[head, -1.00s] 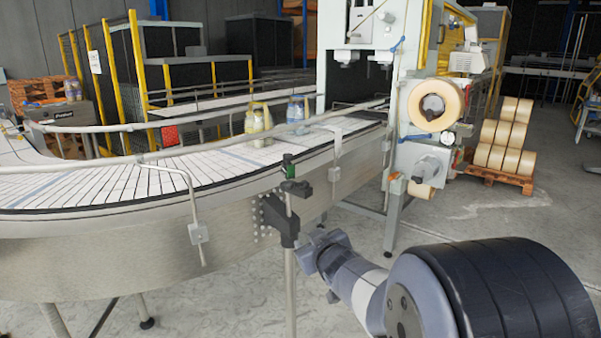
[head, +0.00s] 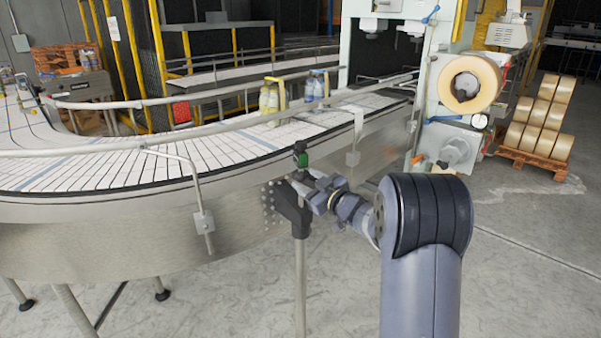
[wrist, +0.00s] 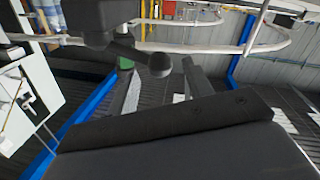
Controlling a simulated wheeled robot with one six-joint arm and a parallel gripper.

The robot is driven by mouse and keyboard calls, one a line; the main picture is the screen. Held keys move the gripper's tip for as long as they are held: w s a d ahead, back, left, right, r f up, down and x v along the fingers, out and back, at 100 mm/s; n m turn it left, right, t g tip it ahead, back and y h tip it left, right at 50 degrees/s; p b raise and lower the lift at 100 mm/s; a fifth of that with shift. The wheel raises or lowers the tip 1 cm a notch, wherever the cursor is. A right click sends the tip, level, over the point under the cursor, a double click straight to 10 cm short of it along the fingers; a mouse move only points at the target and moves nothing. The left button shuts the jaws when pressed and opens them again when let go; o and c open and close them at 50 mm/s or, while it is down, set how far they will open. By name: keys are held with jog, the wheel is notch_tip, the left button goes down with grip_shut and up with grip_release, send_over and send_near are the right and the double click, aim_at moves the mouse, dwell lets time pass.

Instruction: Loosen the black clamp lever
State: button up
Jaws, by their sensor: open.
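The black clamp lever (wrist: 155,66) shows in the wrist view as a dark arm with a rounded end, reaching in from a black clamp body (wrist: 85,20). My gripper (wrist: 160,84) is open, and the lever's rounded end appears between its two fingers. I cannot tell whether a finger touches it. In the head view my gripper (head: 311,182) is at the post, just below the green-topped sensor (head: 301,156) and above the black bracket (head: 288,204). There the gripper hides most of the lever.
The curved conveyor (head: 130,165) with its guide rail runs directly behind the post. The packer with a film roll (head: 468,84) is to the right. Film rolls on a pallet (head: 538,158) stand farther back. The floor at front right is clear.

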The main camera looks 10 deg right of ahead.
aim_at(304, 179)
jog(key=shift+p+x, duration=0.4)
jog(key=shift+x, duration=1.5)
jog(key=shift+c, duration=0.4)
jog(key=shift+s+f, duration=0.1)
grip_shut()
